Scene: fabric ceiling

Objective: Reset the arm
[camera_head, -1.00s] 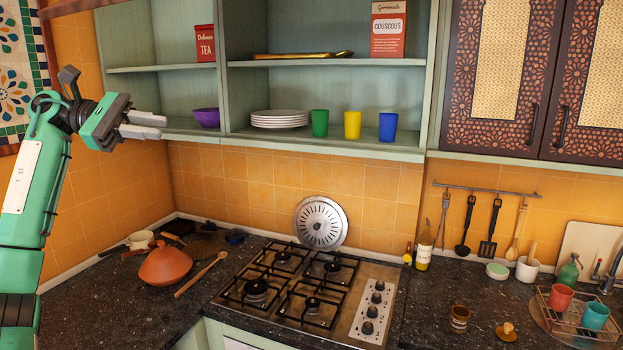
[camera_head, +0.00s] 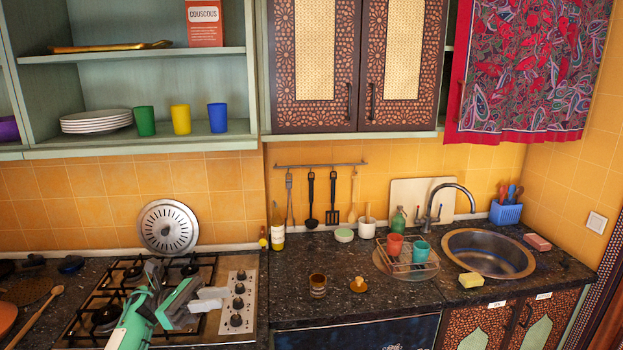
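My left arm comes in at the bottom left of the head view, green and grey. Its gripper (camera_head: 210,298) is over the gas hob (camera_head: 248,262), with its two pale fingers pointing right. The fingers lie close beside each other, and from this angle I cannot tell whether there is a gap between them. I see no object in them. The arm hides part of the hob's front burners. My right arm and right gripper are not in view.
A round metal disc (camera_head: 168,227) leans on the wall behind the hob. An oil bottle (camera_head: 277,232), small brown cup (camera_head: 317,284), dish rack (camera_head: 408,262) and sink (camera_head: 489,254) stand to the right. Shelves hang above. The dark counter's front middle (camera_head: 290,312) is mostly bare.

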